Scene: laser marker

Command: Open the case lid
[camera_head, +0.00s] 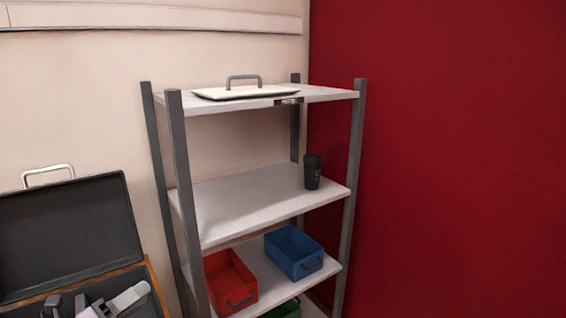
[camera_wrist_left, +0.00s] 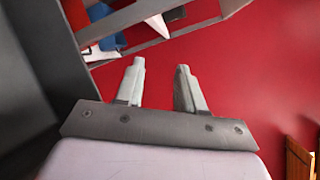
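The case (camera_head: 158,290) is at the lower left of the head view, with a wooden-coloured rim. Its dark lid (camera_head: 70,235) stands raised and leans back against the wall side, with a pale handle (camera_head: 48,170) at its top edge. My left gripper (camera_head: 122,302) is low in front of the lid, over the case opening, partly cut off by the frame's bottom edge. In the left wrist view its two fingers (camera_wrist_left: 160,85) are apart with nothing between them. A dark panel, seemingly the lid (camera_wrist_left: 40,60), is on the left there. My right gripper is not in view.
A shelf unit (camera_head: 262,197) stands right of the case. It holds a tray with a handle (camera_head: 245,92) on top, a dark cup (camera_head: 312,172), a red bin (camera_head: 230,282) and a blue bin (camera_head: 293,252). A red wall (camera_head: 440,160) is at the right.

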